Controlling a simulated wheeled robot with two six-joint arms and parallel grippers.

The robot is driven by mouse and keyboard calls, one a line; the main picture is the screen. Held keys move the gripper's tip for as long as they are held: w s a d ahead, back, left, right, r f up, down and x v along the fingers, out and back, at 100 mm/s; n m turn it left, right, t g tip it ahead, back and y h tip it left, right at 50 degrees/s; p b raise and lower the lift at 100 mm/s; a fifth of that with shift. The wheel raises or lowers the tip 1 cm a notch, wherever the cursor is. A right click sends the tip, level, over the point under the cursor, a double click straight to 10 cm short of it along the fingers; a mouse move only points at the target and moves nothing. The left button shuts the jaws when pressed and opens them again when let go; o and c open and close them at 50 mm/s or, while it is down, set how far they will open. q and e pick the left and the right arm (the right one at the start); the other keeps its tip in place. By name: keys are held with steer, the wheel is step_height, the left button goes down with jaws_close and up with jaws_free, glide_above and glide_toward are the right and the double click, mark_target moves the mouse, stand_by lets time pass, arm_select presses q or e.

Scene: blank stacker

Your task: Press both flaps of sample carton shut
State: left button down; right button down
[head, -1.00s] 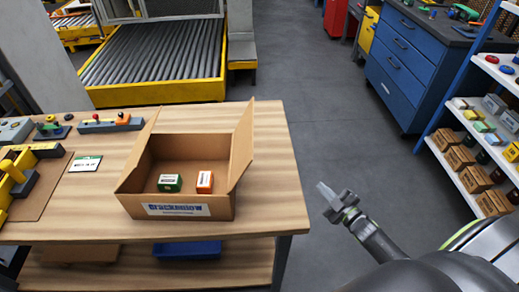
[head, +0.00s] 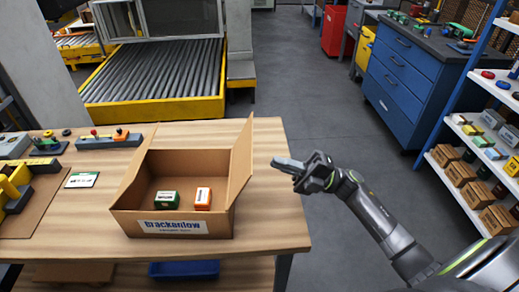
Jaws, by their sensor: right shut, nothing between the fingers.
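The sample carton (head: 142,224) is an open brown box with a "Brackenlow" label, standing on the wooden table. Its right flap (head: 241,160) stands up, leaning outward. Its left flap (head: 132,181) is also raised, leaning outward on the left side. Inside lie a green box (head: 166,200) and an orange-and-white box (head: 202,198). My left gripper is out of view.
The wooden table (head: 270,215) has bare room right of the carton. A green-and-white card (head: 82,180) and a yellow-and-black device (head: 14,186) lie to the left. A control strip (head: 108,141) is at the back. A blue tray (head: 184,269) sits below.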

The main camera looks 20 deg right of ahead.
mark_target(246, 153)
steer(key=p+x, duration=0.1)
steer(key=x, duration=0.4)
steer(key=shift+s+d+r+p, duration=0.1)
steer(key=shift+r+p, duration=0.05)
steer(key=shift+p, duration=0.2)
steer(key=shift+w+a, duration=0.25)
steer(key=shift+a, duration=0.35)
steer(key=shift+r+p, duration=0.15)
steer(key=shift+p, duration=0.15)
